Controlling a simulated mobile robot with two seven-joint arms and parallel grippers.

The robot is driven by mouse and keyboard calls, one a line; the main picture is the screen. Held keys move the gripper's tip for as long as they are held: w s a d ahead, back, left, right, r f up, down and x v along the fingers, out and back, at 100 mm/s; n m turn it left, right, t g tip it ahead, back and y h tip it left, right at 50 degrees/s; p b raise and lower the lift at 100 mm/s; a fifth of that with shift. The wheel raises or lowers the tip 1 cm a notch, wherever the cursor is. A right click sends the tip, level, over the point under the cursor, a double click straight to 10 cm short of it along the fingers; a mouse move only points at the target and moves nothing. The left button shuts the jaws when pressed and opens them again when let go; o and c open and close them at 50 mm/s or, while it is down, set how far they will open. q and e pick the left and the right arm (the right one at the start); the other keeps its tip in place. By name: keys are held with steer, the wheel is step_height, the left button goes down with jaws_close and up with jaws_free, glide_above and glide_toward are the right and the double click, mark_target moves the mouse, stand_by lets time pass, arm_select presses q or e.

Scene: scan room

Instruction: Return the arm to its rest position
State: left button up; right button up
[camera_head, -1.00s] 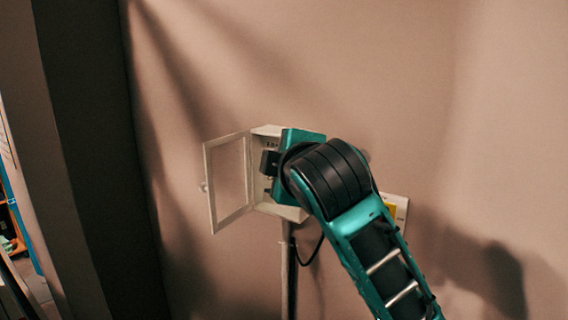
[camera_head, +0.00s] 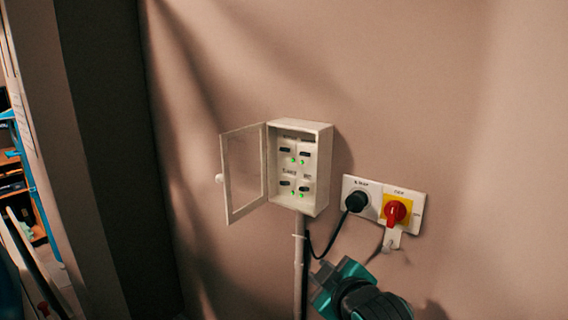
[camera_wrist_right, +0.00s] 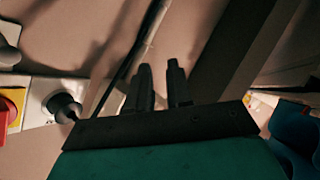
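My right arm comes in at the bottom of the head view, its teal and black gripper (camera_head: 328,288) low and below the wall box. In the right wrist view the two dark fingers (camera_wrist_right: 161,72) stand a little apart with nothing visible between them. The gripper is clear of the white wall box (camera_head: 318,170). The box's framed door (camera_head: 243,172) hangs open to the left. Inside are several dark switches with green lights. My left gripper is in neither view.
Right of the box, a wall plate carries a black round fitting (camera_head: 357,201) with a cable and a red rotary switch (camera_head: 397,212) on yellow. A pipe (camera_head: 299,262) runs down from the box. A dark upright (camera_head: 105,150) stands left. The wall above is bare.

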steer(key=s+d+f+m+g, duration=0.1)
steer(key=s+d+f+m, duration=0.3)
steer(key=s+f, duration=0.7)
steer(key=s+d+f+m+g+h, duration=0.1)
steer(key=s+d+f+m, duration=0.3)
steer(key=s+f, duration=0.7)
steer(key=shift+d+f, duration=0.95)
steer(key=shift+d, duration=0.25)
steer(key=shift+o, duration=0.3)
